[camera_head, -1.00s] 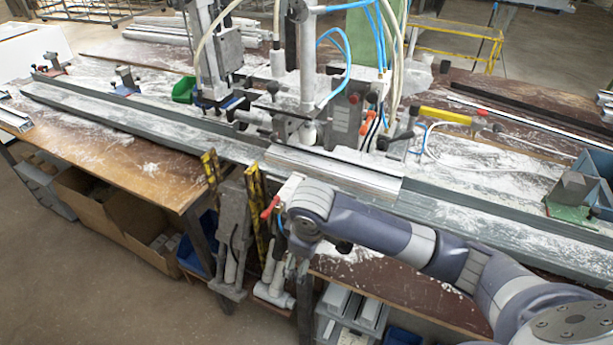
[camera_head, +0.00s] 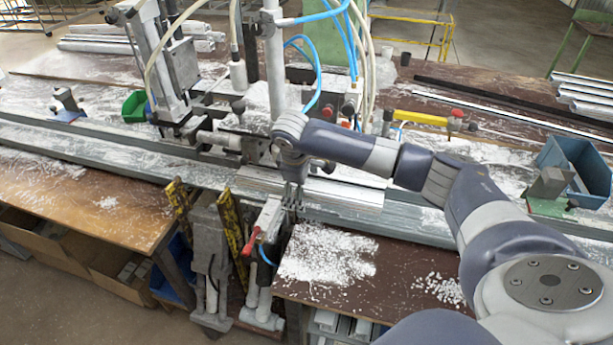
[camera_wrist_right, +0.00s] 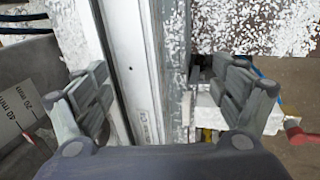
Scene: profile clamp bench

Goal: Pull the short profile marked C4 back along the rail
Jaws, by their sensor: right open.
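A short silver profile (camera_head: 345,193) lies along the grey rail (camera_head: 425,220), by the clamp machine in the middle of the bench. In the right wrist view, the profile (camera_wrist_right: 135,55) runs between the open fingers of the gripper (camera_wrist_right: 167,88), with gaps visible on both sides. A small mark shows on the profile's face, too small to read. My left gripper is not in view.
The clamp machine (camera_head: 180,65) with hoses stands left of and behind the gripper. A red-handled clamp (camera_head: 253,240) is below the rail. A blue bin (camera_head: 575,165) stands at the right. White chips cover much of the brown bench top (camera_head: 350,290).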

